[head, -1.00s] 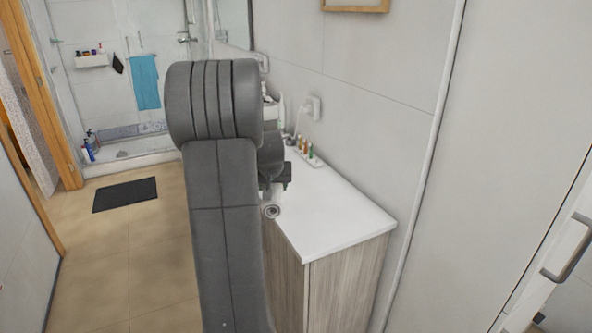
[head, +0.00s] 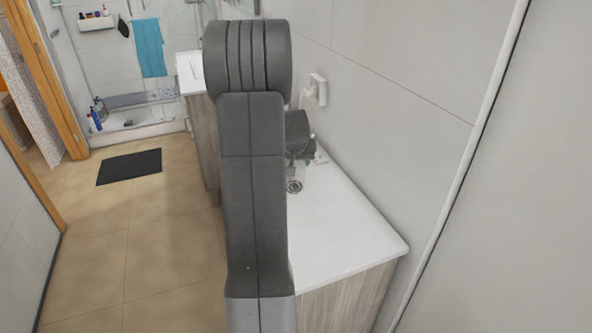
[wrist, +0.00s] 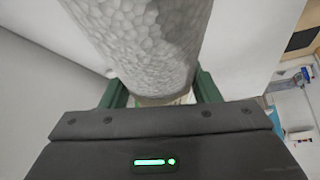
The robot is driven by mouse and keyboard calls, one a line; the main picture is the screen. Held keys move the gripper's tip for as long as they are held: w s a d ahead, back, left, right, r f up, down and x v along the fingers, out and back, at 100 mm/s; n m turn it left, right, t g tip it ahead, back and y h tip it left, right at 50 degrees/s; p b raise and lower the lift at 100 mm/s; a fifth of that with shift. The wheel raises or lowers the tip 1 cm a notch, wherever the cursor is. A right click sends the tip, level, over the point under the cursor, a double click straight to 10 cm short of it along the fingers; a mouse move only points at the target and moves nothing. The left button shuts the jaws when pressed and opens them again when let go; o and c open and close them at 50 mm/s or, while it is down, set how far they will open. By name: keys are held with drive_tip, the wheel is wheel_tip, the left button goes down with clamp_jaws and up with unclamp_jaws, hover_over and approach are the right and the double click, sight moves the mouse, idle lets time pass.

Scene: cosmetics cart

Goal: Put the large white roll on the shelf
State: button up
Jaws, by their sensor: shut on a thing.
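The large white roll (wrist: 145,45) fills the upper middle of the wrist view, with a dimpled paper surface. My gripper (wrist: 162,92) is shut on it, with a green finger on each side of its near end. In the head view the roll's end shows as a ring around its core (head: 294,187), in front of the white counter, and its white side blends with the countertop. My arm hides much of the gripper there. A small white wall shelf (head: 96,23) holding several bottles is at the far upper left.
A white countertop (head: 345,235) on a wood-grain cabinet lies below and right of my arm. A wall stands close on the right. Tiled floor (head: 165,240) is open at left, with a dark mat (head: 129,167) and a shower (head: 130,120) beyond. A blue towel (head: 148,48) hangs there.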

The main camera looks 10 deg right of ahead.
drive_tip(key=shift+f, duration=2.45)
drive_tip(key=shift+f, duration=0.15)
drive_tip(key=o, duration=1.2)
